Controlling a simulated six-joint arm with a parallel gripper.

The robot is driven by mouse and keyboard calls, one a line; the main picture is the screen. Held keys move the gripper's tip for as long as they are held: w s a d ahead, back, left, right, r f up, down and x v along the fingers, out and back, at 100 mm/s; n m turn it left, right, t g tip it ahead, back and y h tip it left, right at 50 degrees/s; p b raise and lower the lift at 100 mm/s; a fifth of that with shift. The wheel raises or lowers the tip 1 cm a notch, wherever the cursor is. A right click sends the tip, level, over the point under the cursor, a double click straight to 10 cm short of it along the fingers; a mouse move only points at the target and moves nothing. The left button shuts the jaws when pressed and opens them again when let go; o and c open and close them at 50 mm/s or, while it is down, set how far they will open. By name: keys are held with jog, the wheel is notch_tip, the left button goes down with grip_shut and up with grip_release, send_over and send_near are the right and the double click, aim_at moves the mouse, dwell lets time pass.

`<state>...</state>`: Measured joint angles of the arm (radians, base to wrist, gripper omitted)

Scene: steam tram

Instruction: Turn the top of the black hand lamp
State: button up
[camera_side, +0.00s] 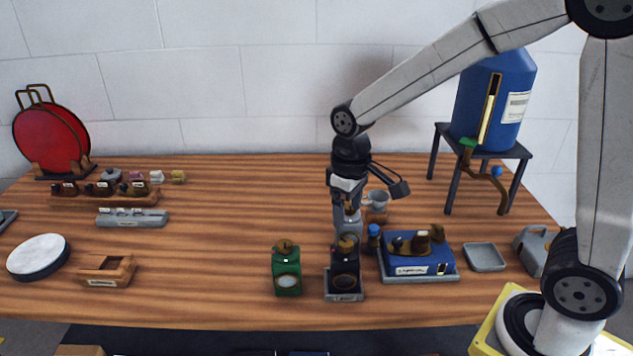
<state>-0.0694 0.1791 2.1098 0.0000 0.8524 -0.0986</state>
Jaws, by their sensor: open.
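The black hand lamp (344,269) stands upright in a small grey tray (344,297) near the front middle of the table. Its brownish top (347,242) faces up. My gripper (349,228) points straight down, open, right at the lamp's top in the picture. From this one view I cannot tell whether the fingers are around the top, just above it or behind it. The fingertips are small and partly merge with the lamp's top.
A green hand lamp (286,271) stands close on the left. A blue box (418,254) with brown parts sits close on the right, with a small blue-topped item (373,238) beside it. A white cup (377,201) is behind. Bare table lies left of the green lamp.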

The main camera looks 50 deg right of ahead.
aim_at(346, 242)
jog(key=shift+f, duration=3.9)
grip_shut()
